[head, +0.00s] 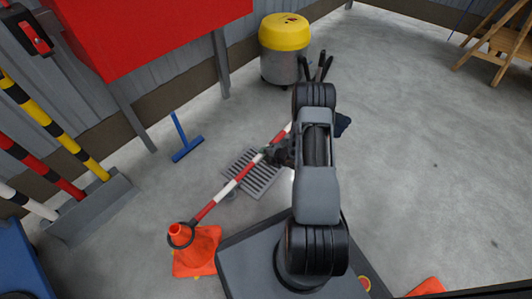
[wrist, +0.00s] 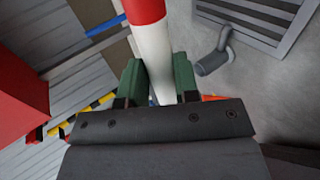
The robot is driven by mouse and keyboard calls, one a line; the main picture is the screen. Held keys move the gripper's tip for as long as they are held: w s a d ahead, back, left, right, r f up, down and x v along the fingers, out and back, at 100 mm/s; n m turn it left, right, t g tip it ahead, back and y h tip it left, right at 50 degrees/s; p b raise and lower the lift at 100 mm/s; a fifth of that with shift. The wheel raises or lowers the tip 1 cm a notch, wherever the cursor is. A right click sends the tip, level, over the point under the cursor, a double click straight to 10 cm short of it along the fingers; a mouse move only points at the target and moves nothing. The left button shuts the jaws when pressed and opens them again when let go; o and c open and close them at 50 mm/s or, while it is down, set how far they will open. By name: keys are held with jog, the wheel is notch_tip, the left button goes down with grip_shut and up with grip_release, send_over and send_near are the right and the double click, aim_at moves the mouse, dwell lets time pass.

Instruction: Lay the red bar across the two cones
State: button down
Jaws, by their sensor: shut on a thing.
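The red and white striped bar (head: 231,185) slants from the left orange cone (head: 204,250) up to my gripper in the head view. A dark ring at its lower end appears around that cone's top; I cannot tell whether it rests there. In the wrist view, the green jaws of my gripper (wrist: 158,75) are shut on a white stretch of the bar (wrist: 150,45), with a red stretch beyond. My arm hides much of the gripper in the head view. An orange piece (head: 429,287) at the bottom edge is probably part of another cone, mostly out of frame.
A floor grate (head: 262,183) lies under the bar. A rack with striped poles (head: 95,207) is at left. The right floor is clear.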

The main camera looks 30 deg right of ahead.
jog(key=shift+f, duration=0.6)
jog(key=c, duration=0.8)
grip_release()
jog(key=shift+s, duration=0.1)
jog(key=shift+p+v, duration=2.85)
jog(key=shift+v, duration=4)
jog(key=shift+r, duration=0.1)
